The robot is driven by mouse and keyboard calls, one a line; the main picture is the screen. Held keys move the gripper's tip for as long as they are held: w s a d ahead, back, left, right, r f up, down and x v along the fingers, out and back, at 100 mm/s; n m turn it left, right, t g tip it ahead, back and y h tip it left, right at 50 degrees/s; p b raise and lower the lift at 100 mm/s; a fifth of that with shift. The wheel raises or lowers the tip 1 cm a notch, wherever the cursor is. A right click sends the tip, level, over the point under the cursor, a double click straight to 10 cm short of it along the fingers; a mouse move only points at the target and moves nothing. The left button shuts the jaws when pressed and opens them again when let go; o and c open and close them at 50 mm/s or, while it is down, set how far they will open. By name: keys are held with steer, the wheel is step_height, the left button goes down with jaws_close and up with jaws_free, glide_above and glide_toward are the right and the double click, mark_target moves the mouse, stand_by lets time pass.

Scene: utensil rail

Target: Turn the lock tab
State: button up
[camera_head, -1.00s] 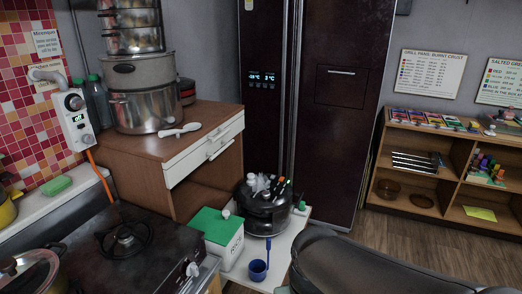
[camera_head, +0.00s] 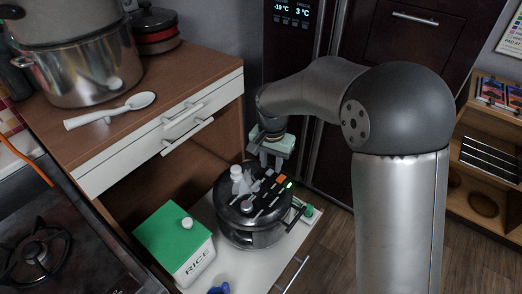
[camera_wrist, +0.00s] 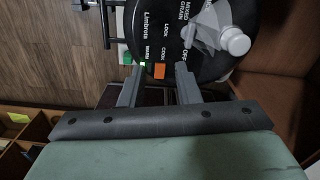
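A round black cooker (camera_head: 232,232) stands on the white pull-out surface below the wooden cabinet. Its lid carries a grey-white knob piece (camera_head: 241,181), several pale marks, an orange square (camera_head: 281,178) and a green light. In the wrist view the lid (camera_wrist: 172,20) reads "LOCK", "COOK", "WARM" and "OFF", with the orange square (camera_wrist: 159,71) near the fingertips and the white-capped piece (camera_wrist: 232,40) to the right. I cannot tell which part is the lock tab. My gripper (camera_wrist: 159,80) is open and empty, its fingers apart over the lid edge; it also shows in the head view (camera_head: 271,163).
A green-lidded rice box (camera_head: 172,240) stands left of the cooker, close to it. The cabinet drawer (camera_head: 165,140) overhangs behind left. The dark fridge (camera_head: 325,60) rises behind. A small blue item (camera_head: 219,288) sits in front.

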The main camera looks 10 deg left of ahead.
glide_above(255, 184)
step_height(255, 184, down, 3)
steer(key=shift+f+m, duration=0.1)
steer(key=shift+m, duration=0.2)
steer(key=shift+w+f+b, duration=0.1)
steer(key=shift+f+b, duration=2.3)
steer(key=shift+f, duration=1.35)
jaws_close()
